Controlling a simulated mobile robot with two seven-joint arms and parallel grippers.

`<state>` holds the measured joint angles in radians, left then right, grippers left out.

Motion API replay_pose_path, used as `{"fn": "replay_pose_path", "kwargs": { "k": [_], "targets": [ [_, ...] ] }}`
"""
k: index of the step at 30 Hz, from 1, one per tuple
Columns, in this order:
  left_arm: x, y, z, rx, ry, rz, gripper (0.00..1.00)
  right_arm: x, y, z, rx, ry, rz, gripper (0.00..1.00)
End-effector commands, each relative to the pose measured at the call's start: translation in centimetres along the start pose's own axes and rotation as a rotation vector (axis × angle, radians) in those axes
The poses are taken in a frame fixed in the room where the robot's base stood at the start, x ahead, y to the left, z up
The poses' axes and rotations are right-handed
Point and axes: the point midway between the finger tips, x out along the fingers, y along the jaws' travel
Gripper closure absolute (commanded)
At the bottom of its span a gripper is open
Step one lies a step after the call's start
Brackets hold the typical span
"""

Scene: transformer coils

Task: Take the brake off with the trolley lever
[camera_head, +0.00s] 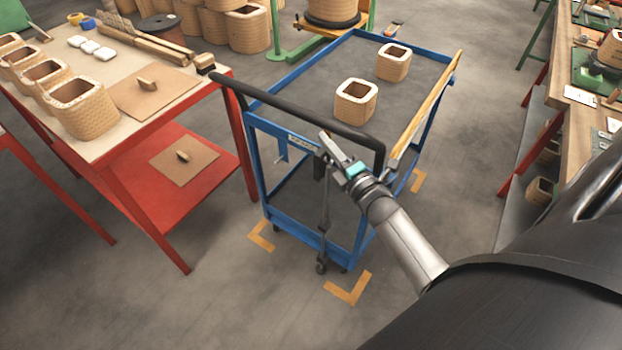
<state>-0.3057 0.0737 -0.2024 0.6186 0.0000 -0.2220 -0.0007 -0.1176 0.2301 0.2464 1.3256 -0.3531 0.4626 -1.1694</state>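The blue trolley (295,228) stands in the middle, with a black push handle (300,112) across its near end. A dark upright rod with a thicker black top, which looks like the trolley lever (324,205), stands at this end below the handle and reaches down near a caster. My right gripper (326,147) is at the near end of the trolley, just below the handle and by the top of the lever. Its fingers overlap the lever top, so I cannot tell whether they touch or grip it. My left gripper is out of view.
Two woven coils (356,103) and a wooden bar (425,105) are on the trolley top. Orange corner marks (348,288) lie on the floor around it. A red table (150,180) with coils stands close on the left, a workbench (562,135) on the right. Floor in front is clear.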

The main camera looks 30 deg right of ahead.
Motion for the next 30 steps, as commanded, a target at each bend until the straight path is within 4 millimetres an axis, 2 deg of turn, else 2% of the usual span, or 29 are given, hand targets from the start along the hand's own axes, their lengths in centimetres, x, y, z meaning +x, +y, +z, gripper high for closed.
{"fn": "replay_pose_path", "kwargs": {
  "k": [13, 30],
  "targets": [
    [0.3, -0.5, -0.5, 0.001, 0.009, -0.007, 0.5, 1.1, 0.3, 2.3, 0.003, -0.001, -0.001, 1.0],
    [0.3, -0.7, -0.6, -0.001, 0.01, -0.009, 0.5, 1.2, 0.3, 2.5, 0.004, 0.0, -0.002, 1.0]
  ]
}}
